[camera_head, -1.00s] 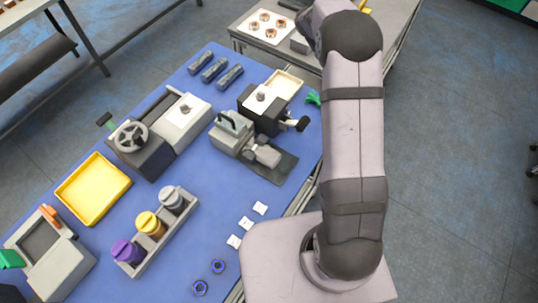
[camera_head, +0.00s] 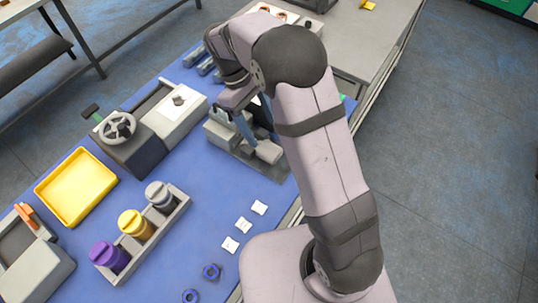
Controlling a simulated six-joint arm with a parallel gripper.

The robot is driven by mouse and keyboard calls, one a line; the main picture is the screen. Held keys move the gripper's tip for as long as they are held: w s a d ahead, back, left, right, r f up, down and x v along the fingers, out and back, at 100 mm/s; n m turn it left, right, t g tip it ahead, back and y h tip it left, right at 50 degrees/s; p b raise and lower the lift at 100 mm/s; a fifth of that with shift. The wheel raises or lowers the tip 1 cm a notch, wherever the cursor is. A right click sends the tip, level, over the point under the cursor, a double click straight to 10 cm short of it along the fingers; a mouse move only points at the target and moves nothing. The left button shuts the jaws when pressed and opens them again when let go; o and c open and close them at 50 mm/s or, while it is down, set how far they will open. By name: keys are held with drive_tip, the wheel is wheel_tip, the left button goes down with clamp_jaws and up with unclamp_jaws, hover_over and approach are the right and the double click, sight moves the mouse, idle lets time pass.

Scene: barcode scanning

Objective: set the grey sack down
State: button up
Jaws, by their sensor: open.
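I cannot make out a grey sack in the head view. My arm reaches to the back left, and my gripper (camera_head: 259,135) points down over a grey machine (camera_head: 219,133) on a dark base plate. Its two bluish fingers are apart, with nothing clearly held between them. The fingers and wrist cover part of the machine. A grey block-like part (camera_head: 266,152) of it shows just below the fingertips. I cannot tell whether the fingers touch it.
The blue table (camera_head: 205,215) carries a yellow tray (camera_head: 112,181), a rack with purple, yellow (camera_head: 136,224) and grey jars, a machine with a handwheel (camera_head: 117,127), several white squares (camera_head: 243,225) and blue rings (camera_head: 211,271). The front middle is partly clear. A grey table (camera_head: 350,45) stands behind.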

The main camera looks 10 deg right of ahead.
sight(269, 149)
drive_tip(key=shift+a+f, duration=0.1)
drive_tip(key=shift+a, duration=0.1)
drive_tip(key=shift+p+x, duration=0.5)
drive_tip(key=shift+x, duration=0.6)
drive_tip(key=shift+s+d+f+p, duration=0.15)
drive_tip(key=shift+s+f+p, duration=0.15)
drive_tip(key=shift+f+p, duration=0.2)
drive_tip(key=shift+p+x, duration=1)
drive_tip(key=shift+x, duration=0.95)
drive_tip(key=shift+w, duration=0.1)
drive_tip(key=c, duration=1.4)
drive_tip(key=shift+o, duration=0.2)
wheel_tip(269, 149, up, 18)
drive_tip(key=b, duration=0.4)
